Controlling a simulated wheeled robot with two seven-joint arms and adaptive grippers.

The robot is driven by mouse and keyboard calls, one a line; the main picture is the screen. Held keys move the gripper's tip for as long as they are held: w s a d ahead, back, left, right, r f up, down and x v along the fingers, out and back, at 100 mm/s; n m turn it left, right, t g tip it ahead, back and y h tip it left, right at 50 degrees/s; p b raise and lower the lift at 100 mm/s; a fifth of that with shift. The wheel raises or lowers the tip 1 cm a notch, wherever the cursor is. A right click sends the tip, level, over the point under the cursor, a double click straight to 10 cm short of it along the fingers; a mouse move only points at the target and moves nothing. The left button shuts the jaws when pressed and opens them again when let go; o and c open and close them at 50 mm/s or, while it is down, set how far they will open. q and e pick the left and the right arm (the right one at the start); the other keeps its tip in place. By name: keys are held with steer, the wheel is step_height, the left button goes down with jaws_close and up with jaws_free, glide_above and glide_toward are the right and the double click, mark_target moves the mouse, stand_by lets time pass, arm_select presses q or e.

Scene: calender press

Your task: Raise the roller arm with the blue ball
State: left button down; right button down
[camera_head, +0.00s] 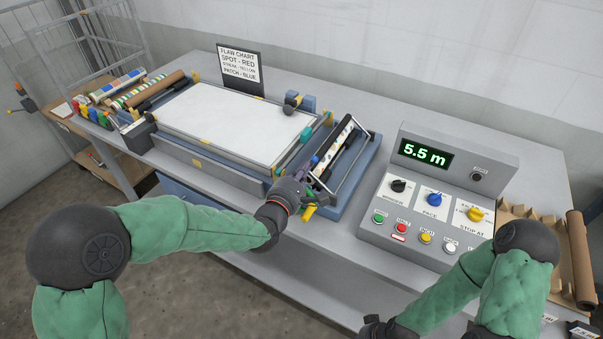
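The press has a white flat bed (236,122) and, at its right end, a tilted metal roller arm frame (357,158) with a dark roller and a patterned roll (340,140) beside it. A small blue knob or ball (315,160) shows at the near left end of this frame, just above my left gripper. My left gripper (303,196) is at the near right corner of the press, close to this blue part; its fingers overlap yellow and green parts, so I cannot tell whether it is open or touching anything. My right gripper (376,327) is at the bottom edge, partly cut off.
A grey control console (424,190) with a display reading 5.5 m, knobs and buttons stands right of the press. A flaw chart sign (240,68) stands behind the bed. Rolls (130,90) lie at the left.

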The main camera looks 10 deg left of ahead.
arm_select(q)
steer(key=shift+d+r, duration=0.1)
steer(key=shift+s+d+r+m, duration=0.1)
steer(key=shift+d+r+m, duration=0.1)
steer(key=shift+m, duration=0.2)
steer(key=shift+d+r+b, duration=0.1)
steer(key=shift+d+b, duration=0.1)
steer(key=shift+b, duration=0.1)
steer(key=s+d+m+t+b, duration=0.1)
steer(key=s+d+m+b, duration=0.1)
steer(key=d+m, duration=0.5)
steer(key=s+d+m+b, duration=0.2)
steer(key=d+m+b, duration=0.2)
steer(key=d+m, duration=0.3)
steer(key=shift+d+f+m+t, duration=0.15)
steer(key=shift+f+m+t, duration=0.2)
steer(key=shift+m, duration=0.35)
steer(key=shift+s+b, duration=0.15)
steer(key=shift+b, duration=0.15)
